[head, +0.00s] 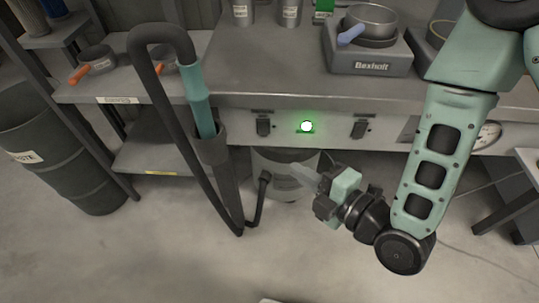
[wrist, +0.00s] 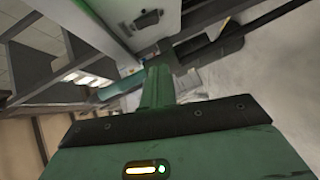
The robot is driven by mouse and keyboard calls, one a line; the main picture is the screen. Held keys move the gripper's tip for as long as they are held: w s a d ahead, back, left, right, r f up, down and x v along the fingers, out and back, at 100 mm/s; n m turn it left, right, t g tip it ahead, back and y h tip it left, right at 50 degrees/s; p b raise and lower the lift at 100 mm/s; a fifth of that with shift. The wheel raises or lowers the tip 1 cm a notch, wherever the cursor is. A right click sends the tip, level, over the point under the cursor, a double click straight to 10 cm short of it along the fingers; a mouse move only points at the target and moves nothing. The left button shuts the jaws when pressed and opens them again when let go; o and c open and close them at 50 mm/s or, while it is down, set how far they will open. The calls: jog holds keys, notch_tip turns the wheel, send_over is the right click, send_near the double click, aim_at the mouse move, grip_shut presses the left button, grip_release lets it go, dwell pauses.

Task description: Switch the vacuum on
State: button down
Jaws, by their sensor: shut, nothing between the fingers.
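The bench's front panel (head: 400,131) carries a left dark switch (head: 263,127), a lit green lamp (head: 306,126) and a right dark switch (head: 359,128). A vacuum canister (head: 270,166) stands under the bench, partly hidden. Its black hose (head: 168,110) loops up to a teal wand (head: 201,105), which stands in a grey holder (head: 214,150). My gripper (head: 308,178) is shut and empty, below and in front of the panel, apart from both switches. In the wrist view, my gripper (wrist: 157,85) points toward the bench's underside, and a dark switch (wrist: 147,18) shows near the top.
A scale-like device (head: 370,62) with a round pan stands on the bench. A shelf with an orange-handled pan (head: 97,60) and a dark waste drum (head: 55,150) are at left. A round gauge (head: 488,136) is at right. The floor in front is mostly clear.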

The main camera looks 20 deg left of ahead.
jog(key=shift+s+d+f+n+t+y+b, duration=0.15)
jog(key=shift+f+t+y+b, duration=0.1)
jog(key=shift+f, duration=0.2)
jog(key=shift+s+d+f+n+t+y+b, duration=0.15)
jog(key=shift+f+b, duration=0.1)
jog(key=shift+f, duration=0.15)
jog(key=shift+w, duration=0.1)
jog(key=b+x, duration=0.1)
jog(key=b, duration=0.2)
jog(key=b+x, duration=0.2)
jog(key=b, duration=0.1)
jog(key=b+x, duration=0.1)
jog(key=b, duration=0.2)
jog(key=shift+w+a+f, duration=0.2)
jog(key=shift+a+f, duration=0.1)
jog(key=shift+a+b, duration=0.15)
jog(key=shift+b, duration=1)
